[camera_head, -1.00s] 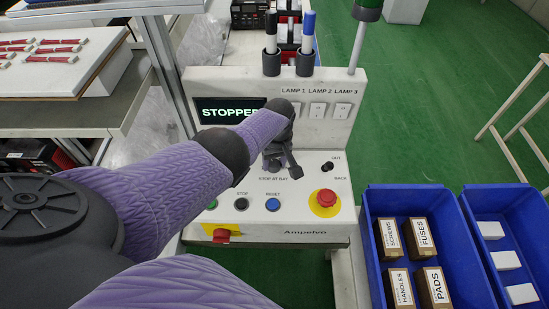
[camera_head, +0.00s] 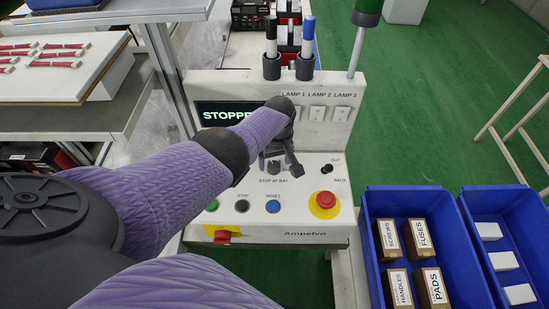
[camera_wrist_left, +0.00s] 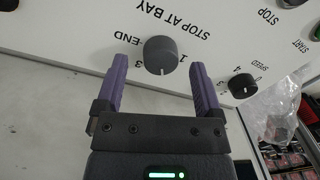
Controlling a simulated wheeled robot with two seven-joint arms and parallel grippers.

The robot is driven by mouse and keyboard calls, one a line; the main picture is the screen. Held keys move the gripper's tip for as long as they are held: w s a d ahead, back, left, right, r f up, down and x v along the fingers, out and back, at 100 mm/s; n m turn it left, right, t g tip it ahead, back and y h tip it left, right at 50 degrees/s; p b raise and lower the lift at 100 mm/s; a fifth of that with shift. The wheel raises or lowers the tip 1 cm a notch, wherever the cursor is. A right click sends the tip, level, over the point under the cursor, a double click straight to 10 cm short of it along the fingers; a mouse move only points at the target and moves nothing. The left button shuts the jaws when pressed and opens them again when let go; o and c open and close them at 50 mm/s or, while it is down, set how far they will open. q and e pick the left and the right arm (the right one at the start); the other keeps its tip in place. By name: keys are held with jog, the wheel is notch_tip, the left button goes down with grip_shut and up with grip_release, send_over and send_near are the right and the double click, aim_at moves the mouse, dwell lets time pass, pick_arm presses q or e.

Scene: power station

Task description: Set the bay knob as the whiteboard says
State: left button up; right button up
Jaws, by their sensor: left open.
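The bay knob (camera_wrist_left: 160,55) is a dark round knob on the white panel under the label "STOP AT BAY". In the left wrist view its scale shows "END", "1" and "3"; other marks are hidden and its pointer cannot be made out. My left gripper (camera_wrist_left: 157,68) is open, with one purple finger on each side of the knob and a gap on both sides. In the head view my left gripper (camera_head: 280,168) is over the panel and hides the knob. The whiteboard is not in view. My right gripper is not in view.
The console has a screen (camera_head: 222,114) reading "STOPPE…", a red emergency button (camera_head: 325,200), a blue reset button (camera_head: 273,203) and an out/back switch (camera_head: 327,168). A speed knob (camera_wrist_left: 242,86) is close to the gripper. Blue bins (camera_head: 457,206) stand at right.

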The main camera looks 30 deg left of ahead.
aim_at(277, 165)
pick_arm(q)
notch_tip(277, 165, up, 9)
jog(key=p, duration=0.5)
jog(key=shift+w+d+f, duration=0.15)
jog(key=shift+w+f, duration=0.05)
